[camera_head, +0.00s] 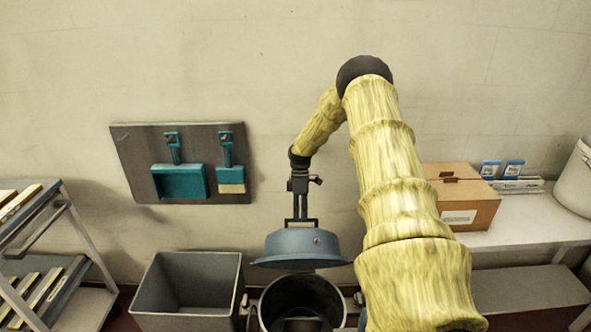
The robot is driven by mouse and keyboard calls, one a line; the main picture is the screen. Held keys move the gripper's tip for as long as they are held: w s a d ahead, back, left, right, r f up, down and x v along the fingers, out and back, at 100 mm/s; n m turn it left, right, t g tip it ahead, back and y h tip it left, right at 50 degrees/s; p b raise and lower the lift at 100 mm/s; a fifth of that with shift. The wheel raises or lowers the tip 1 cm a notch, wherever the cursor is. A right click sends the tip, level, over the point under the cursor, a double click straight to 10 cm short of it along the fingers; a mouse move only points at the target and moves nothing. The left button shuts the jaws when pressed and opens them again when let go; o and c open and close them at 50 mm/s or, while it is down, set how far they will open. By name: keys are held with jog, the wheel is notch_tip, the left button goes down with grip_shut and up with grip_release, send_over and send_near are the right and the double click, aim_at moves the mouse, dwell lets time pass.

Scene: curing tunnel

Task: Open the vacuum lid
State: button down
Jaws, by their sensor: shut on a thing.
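The vacuum lid (301,249) is a blue-grey dome with a wide rim. It hangs above the dark round pot (259,309), with the pot's open mouth showing below it. The lid looks close to level. My gripper (301,221) points down at the top of the lid and is shut on it, at its top. The exact grip between the fingers is too small to make out. The pot's front is cut off by the frame's lower edge.
A grey open bin (191,318) stands left of the pot. A wall board (238,151) holds a teal dustpan and brush. A shelf rack (70,208) is at far left. A bench (525,229) at right carries a cardboard box (464,197) and a pale bucket (579,182).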

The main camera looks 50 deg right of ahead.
jog(key=shift+s+a+f, duration=0.1)
jog(key=shift+s+f, duration=0.25)
jog(key=shift+f, duration=0.35)
jog(key=c, duration=1.7)
grip_release()
jog(key=o, duration=0.3)
jog(key=shift+w+f, duration=0.3)
jog(key=shift+f, duration=0.05)
jog(key=shift+o, duration=0.4)
jog(key=shift+w+d+f, duration=0.2)
jog(key=shift+d, duration=0.15)
notch_tip(320, 180, up, 10)
jog(key=shift+s+d+r, duration=0.2)
jog(key=shift+s+d, duration=0.05)
jog(key=shift+d, duration=0.2)
jog(key=shift+a+r, duration=0.1)
